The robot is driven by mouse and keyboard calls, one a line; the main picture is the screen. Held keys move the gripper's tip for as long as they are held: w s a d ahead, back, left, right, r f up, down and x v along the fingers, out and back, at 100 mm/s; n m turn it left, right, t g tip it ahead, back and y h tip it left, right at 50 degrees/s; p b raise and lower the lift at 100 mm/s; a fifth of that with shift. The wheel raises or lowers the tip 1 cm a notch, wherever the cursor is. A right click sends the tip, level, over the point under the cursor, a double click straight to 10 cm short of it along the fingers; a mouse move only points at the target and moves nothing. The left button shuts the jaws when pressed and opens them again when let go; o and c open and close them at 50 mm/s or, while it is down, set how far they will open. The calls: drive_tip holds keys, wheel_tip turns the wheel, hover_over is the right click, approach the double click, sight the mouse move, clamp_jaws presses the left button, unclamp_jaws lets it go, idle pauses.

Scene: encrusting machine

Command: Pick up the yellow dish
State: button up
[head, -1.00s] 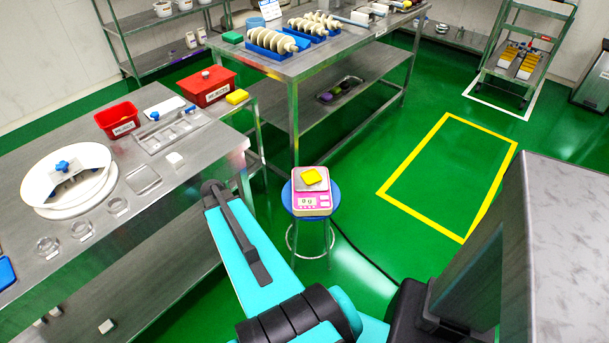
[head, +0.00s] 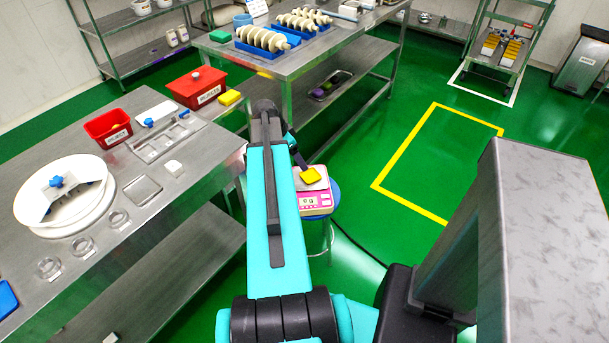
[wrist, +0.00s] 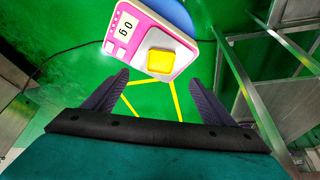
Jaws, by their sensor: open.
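The yellow dish (head: 311,176) lies on the plate of a pink and white scale (head: 316,199). The scale stands on a round blue stool (head: 334,191), and its display reads 0 g. In the wrist view the yellow dish (wrist: 171,54) shows just beyond the fingertips, on the scale (wrist: 124,33). My gripper (wrist: 158,80) is open and empty, its two fingers apart to either side below the dish in the picture. In the head view my arm hides most of the gripper; a dark finger part shows beside the dish.
A steel table leg and shelf (wrist: 245,80) stand right of my gripper. Green floor is free right of the stool.

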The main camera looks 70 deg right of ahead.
drive_tip(key=shift+s+d+r, duration=0.2)
drive_tip(key=shift+s+d, duration=0.05)
drive_tip(key=shift+w, duration=0.1)
drive_tip(key=shift+f, duration=0.15)
drive_tip(key=p, duration=0.1)
hover_over(304, 178)
drive_tip(key=a, duration=0.1)
drive_tip(key=shift+f, duration=3.85)
drive_tip(key=shift+f, duration=0.1)
